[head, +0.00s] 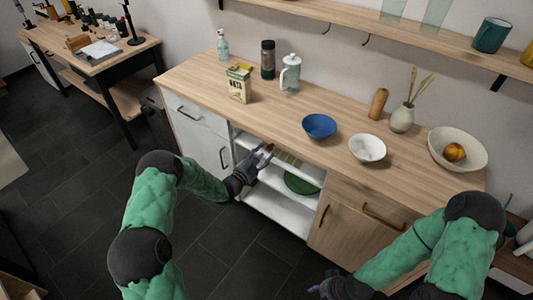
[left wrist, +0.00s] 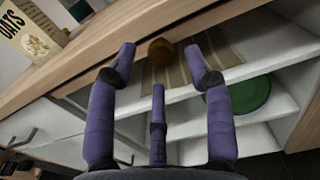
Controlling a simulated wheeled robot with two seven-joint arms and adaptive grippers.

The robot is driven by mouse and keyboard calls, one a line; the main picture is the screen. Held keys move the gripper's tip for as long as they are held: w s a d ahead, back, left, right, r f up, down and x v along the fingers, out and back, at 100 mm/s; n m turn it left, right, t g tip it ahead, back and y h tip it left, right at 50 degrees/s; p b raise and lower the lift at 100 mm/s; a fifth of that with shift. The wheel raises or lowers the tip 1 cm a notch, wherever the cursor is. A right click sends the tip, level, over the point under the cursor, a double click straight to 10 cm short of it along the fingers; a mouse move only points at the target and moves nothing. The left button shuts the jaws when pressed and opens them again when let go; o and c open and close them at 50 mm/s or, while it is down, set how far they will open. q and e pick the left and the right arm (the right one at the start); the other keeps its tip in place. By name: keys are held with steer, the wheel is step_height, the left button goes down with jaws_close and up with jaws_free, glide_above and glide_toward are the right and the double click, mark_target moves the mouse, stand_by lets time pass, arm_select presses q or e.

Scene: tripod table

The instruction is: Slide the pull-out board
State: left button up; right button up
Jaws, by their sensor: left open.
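The pull-out board shows as a wooden front edge (left wrist: 208,22) under the countertop in the left wrist view. A round brown knob (left wrist: 160,50) is at this edge. My left gripper (head: 266,157) is open and empty in front of the open shelf bay in the head view. In the left wrist view, its fingers (left wrist: 160,60) are spread, with the knob between the two upper fingertips; I cannot tell whether they touch it. In the head view the gripper hides the knob. My right gripper (head: 322,284) is low at the bottom of the head view, away from the cabinet, partly hidden by its arm.
The wooden countertop (head: 285,128) holds a blue bowl (head: 319,126), a white bowl (head: 367,149), an oats box (head: 239,84) and jars. Below, a striped cloth (left wrist: 180,75) and a green plate (left wrist: 238,95) lie on shelves. A drawer handle (head: 384,216) sticks out at right.

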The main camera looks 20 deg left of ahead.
arm_select(q)
steer(key=shift+b+x, duration=0.3)
steer(key=shift+x, duration=1.15)
jaws_close()
steer(key=shift+s, duration=0.1)
steer(key=p+v, duration=0.8)
steer(key=v, duration=1.7)
steer(key=shift+s+r, duration=0.15)
steer(key=shift+r, duration=0.1)
steer(key=shift+a, duration=0.1)
